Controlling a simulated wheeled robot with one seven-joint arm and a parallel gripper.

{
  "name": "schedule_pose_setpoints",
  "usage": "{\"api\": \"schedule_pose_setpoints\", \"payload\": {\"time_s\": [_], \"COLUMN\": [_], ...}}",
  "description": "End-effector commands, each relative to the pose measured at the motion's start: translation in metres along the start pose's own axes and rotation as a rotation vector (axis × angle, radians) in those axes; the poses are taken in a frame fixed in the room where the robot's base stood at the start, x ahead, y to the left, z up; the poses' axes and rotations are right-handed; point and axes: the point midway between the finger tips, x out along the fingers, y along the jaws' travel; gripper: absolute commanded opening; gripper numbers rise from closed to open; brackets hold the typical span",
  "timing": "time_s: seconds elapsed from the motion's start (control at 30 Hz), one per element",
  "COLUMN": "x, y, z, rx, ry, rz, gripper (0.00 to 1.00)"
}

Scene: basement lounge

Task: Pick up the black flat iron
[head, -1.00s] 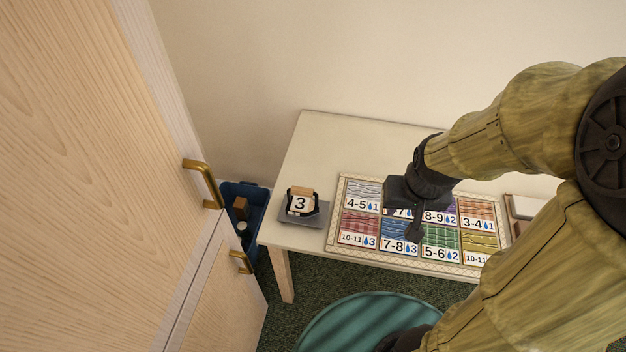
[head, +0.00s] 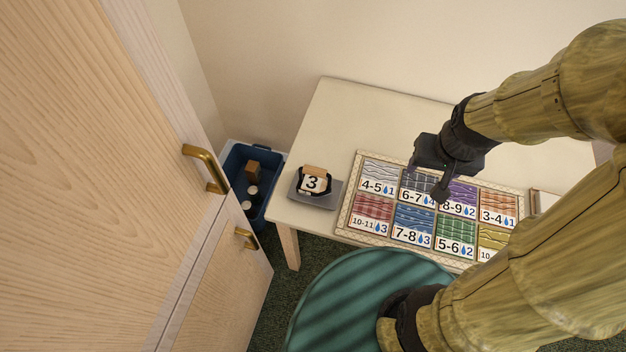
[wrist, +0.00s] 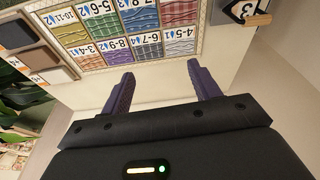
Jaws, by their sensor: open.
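I cannot make out a black flat iron for certain in either view. A black holder (head: 326,189) with a block marked "3" (head: 312,181) sits on a grey tray (head: 318,200) at the table's left end; part of it shows at the top right of the wrist view (wrist: 238,12). My gripper (head: 424,187) is open and empty above the board of coloured tiles, to the right of that holder. In the wrist view its two purple-grey fingers (wrist: 162,90) stand wide apart with bare table between them.
The tile board (head: 348,220) covers much of the white table (head: 350,115). A dark tile (wrist: 14,32) and a brown one (wrist: 30,63) lie beyond it. A blue bin (head: 232,160), a wooden cabinet (head: 90,150) and a round teal seat (head: 340,300) surround the table. The table's back strip is clear.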

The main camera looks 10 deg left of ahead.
Motion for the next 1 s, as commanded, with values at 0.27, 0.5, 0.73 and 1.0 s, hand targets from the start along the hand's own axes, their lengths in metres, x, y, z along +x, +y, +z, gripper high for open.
{"api": "schedule_pose_setpoints", "payload": {"time_s": [0.27,0.5,0.73,1.0], "x": [0.011,0.032,0.053,0.071], "y": [-0.04,-0.107,-0.179,-0.245], "z": [-0.025,-0.047,-0.054,-0.048], "rx": [0.03,0.065,0.079,0.074], "ry": [-0.076,-0.169,-0.222,-0.229], "rz": [-0.042,-0.051,-0.022,0.011], "gripper": [1.0,1.0,1.0,1.0]}}
